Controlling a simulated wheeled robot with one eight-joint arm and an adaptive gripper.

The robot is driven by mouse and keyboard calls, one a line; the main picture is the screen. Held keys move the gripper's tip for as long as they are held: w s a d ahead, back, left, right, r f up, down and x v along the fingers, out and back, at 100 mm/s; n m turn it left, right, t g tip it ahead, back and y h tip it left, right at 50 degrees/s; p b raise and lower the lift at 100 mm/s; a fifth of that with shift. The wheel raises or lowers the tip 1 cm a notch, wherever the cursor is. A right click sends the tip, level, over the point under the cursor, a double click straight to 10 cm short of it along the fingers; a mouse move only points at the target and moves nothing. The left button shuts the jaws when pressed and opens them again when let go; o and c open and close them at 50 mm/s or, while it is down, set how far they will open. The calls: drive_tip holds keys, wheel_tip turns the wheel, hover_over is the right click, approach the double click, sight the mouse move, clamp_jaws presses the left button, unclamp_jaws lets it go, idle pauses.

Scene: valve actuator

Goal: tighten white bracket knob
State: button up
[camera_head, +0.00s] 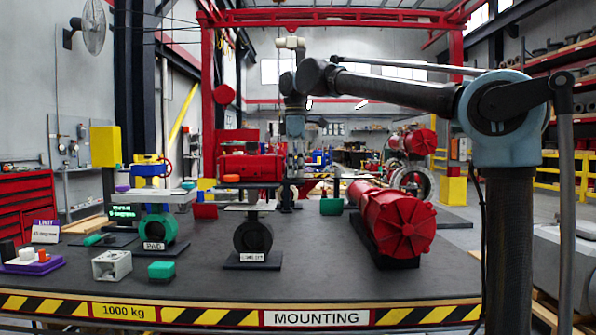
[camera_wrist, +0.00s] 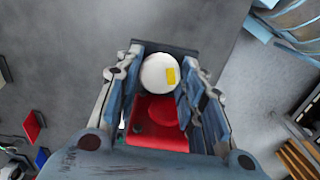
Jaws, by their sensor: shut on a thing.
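The white round knob (camera_wrist: 158,74) with a yellow mark on it is between the two fingers of my gripper (camera_wrist: 163,68) in the wrist view. The fingers are shut on its sides. A red part with a rounded raised top (camera_wrist: 155,125) shows between the fingers, nearer the wrist. In the head view my gripper (camera_head: 294,163) hangs down from the arm, beside the right end of a red actuator (camera_head: 250,168). I cannot make out the knob in the head view.
A large red cylinder actuator (camera_head: 392,217) lies on the dark bench (camera_head: 330,280) to the right. A valve on a stand (camera_head: 252,238) and a teal valve (camera_head: 157,230) stand left of it. A grey block (camera_head: 112,265) and a green block (camera_head: 161,271) lie at the front left.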

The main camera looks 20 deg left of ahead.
drive_tip(key=shift+w+m, duration=0.1)
drive_tip(key=shift+m, duration=0.5)
drive_tip(key=o, duration=1)
drive_tip(key=shift+w, duration=0.1)
drive_tip(key=shift+o, duration=0.2)
drive_tip(key=shift+r, duration=0.1)
wheel_tip(320, 180, up, 12)
